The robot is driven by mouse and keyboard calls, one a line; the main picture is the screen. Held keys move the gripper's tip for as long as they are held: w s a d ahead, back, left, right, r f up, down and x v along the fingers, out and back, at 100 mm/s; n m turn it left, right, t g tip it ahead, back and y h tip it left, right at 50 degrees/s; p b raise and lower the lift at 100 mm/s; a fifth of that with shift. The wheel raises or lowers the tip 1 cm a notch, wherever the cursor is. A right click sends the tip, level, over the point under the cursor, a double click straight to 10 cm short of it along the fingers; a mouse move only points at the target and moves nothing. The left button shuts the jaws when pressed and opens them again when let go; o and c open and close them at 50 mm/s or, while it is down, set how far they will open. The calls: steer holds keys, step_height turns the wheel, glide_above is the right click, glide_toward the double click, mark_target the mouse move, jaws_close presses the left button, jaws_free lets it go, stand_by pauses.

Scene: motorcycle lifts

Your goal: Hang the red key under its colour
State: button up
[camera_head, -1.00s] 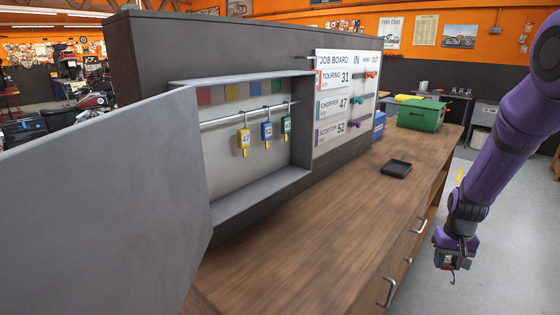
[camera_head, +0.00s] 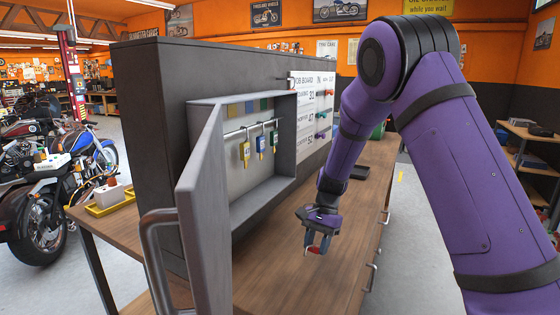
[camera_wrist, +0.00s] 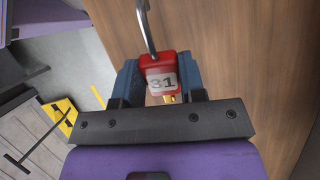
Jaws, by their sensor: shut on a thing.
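My gripper (camera_head: 318,246) is shut on the red key (camera_wrist: 163,74), whose tag reads 31 and which has a metal hook. In the head view only a bit of red shows between the fingers. The key is above the wooden bench, right of the open key cabinet (camera_head: 286,150). Inside, a rail (camera_head: 235,133) carries a yellow key (camera_head: 245,150), a blue key (camera_head: 261,144) and a green key (camera_head: 274,138). Above it I see a yellow patch (camera_head: 232,110), a blue patch (camera_head: 250,106) and a green patch (camera_head: 264,104). No red patch is visible now.
The cabinet's grey door (camera_head: 205,215) stands open toward me, with a large handle (camera_head: 155,255) and its edge beside the opening. The job board (camera_head: 310,105) is right of the cabinet. The wooden bench top (camera_head: 285,265) is clear below my gripper.

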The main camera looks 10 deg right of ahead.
steer(key=w+a+r+m+t+y, duration=0.1)
steer(key=a+r+m+t+y, duration=0.55)
steer(key=r, duration=0.55)
steer(key=w+a+r+m+t+y, duration=0.1)
steer(key=a+r+m+t+y, duration=0.25)
steer(key=r+m+t, duration=0.6)
steer(key=w+a+r+g, duration=0.1)
steer(key=w+a, duration=0.9)
steer(key=a, duration=0.2)
steer(key=shift+r+m+g, duration=0.25)
steer(key=shift+m+g, duration=0.05)
steer(key=shift+g, duration=0.1)
stand_by(0.3)
steer(key=shift+w, duration=0.1)
steer(key=o, duration=1)
steer(key=shift+c, duration=0.2)
